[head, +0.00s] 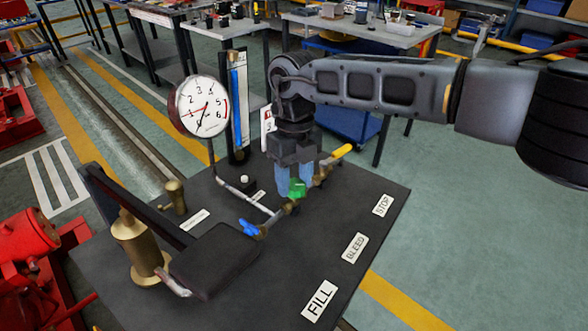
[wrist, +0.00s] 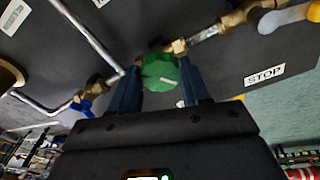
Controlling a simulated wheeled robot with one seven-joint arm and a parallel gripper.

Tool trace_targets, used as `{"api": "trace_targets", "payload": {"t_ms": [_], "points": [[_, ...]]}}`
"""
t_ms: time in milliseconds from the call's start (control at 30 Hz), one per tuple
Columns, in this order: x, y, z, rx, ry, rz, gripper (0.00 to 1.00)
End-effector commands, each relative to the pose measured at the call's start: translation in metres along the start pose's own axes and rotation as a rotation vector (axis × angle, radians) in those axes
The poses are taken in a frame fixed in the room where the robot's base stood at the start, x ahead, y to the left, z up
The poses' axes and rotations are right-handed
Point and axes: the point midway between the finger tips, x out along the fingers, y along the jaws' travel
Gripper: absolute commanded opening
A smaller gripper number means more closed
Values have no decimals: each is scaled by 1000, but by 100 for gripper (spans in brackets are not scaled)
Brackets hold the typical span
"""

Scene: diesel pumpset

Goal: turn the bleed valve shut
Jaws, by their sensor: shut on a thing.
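The bleed valve is a green knob (head: 297,188) on the brass pipe line across the dark bench top. It also shows in the wrist view as a green knob (wrist: 160,72) with a small white mark near its right lower edge. My gripper (head: 294,184) points down over the knob, with one blue finger on each side. In the wrist view my gripper (wrist: 160,80) has the knob between its fingers and is shut on it. The fingers hide part of the knob's sides in the head view. The white BLEED label (head: 355,248) lies to the right in front.
A blue-handled valve (head: 249,228) sits nearer on the same line, and a yellow lever (head: 342,152) sits just beyond the knob. A round gauge (head: 200,106) and a sight tube (head: 237,105) stand behind. A brass hand pump (head: 138,245) stands at left.

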Motion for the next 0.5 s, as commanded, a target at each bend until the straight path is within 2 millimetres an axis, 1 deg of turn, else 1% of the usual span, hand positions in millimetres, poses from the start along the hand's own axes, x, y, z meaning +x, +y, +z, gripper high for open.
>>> {"api": "trace_targets", "payload": {"t_ms": [33, 300, 500], "points": [[-5, 0, 0, 43, -3, 4, 16], [-6, -1, 0, 294, -4, 26, 16], [-5, -2, 0, 451, -4, 41, 16]]}}
